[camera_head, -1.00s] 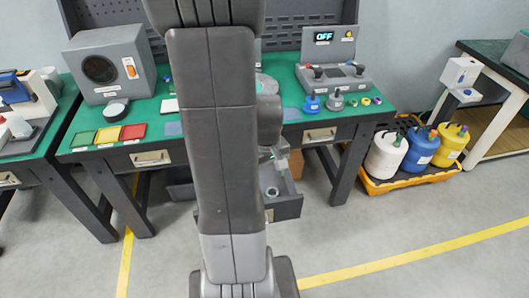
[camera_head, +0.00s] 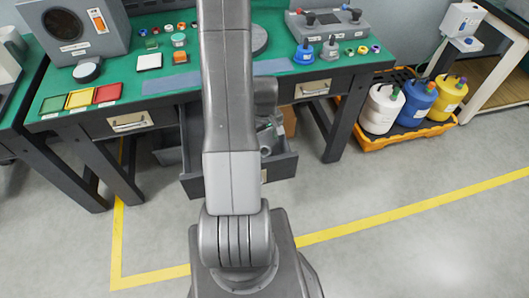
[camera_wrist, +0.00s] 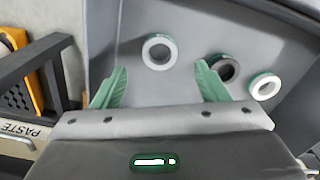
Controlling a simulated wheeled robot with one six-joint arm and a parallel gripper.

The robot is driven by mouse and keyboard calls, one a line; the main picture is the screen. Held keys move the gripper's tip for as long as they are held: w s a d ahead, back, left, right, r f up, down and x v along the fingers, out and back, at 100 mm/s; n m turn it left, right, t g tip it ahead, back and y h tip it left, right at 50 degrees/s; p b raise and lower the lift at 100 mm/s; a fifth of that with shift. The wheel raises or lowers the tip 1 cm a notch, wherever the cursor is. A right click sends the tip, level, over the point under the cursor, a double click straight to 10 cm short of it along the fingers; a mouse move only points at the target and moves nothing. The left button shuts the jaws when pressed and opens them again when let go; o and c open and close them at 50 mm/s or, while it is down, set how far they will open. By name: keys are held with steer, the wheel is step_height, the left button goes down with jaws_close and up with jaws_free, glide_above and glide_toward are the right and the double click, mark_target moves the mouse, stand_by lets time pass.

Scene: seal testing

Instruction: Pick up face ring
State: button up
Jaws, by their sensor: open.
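Three rings lie in an open grey drawer in the wrist view. One pale ring with a grey hole (camera_wrist: 159,51) lies ahead of my gripper, between the lines of its fingers. A dark-centred ring with a green edge (camera_wrist: 228,70) lies by the right fingertip, partly hidden by it. A white ring with a green side (camera_wrist: 265,87) lies further right. I cannot tell which one is the face ring. My gripper (camera_wrist: 161,82) is open and empty, its green fingers wide apart. In the head view my arm hides most of the gripper, which is at the drawer (camera_head: 281,169).
The drawer walls stand close around my gripper. The green-topped bench (camera_head: 190,76) is above the drawer, with a grey control box (camera_head: 335,28) on it. White, blue and yellow jugs (camera_head: 381,108) stand on an orange tray (camera_head: 370,145) at right. The floor in front is clear.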

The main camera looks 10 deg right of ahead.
mark_target(265, 154)
steer(key=shift+w+f, duration=0.1)
steer(key=shift+f, duration=2.95)
steer(key=c, duration=1.1)
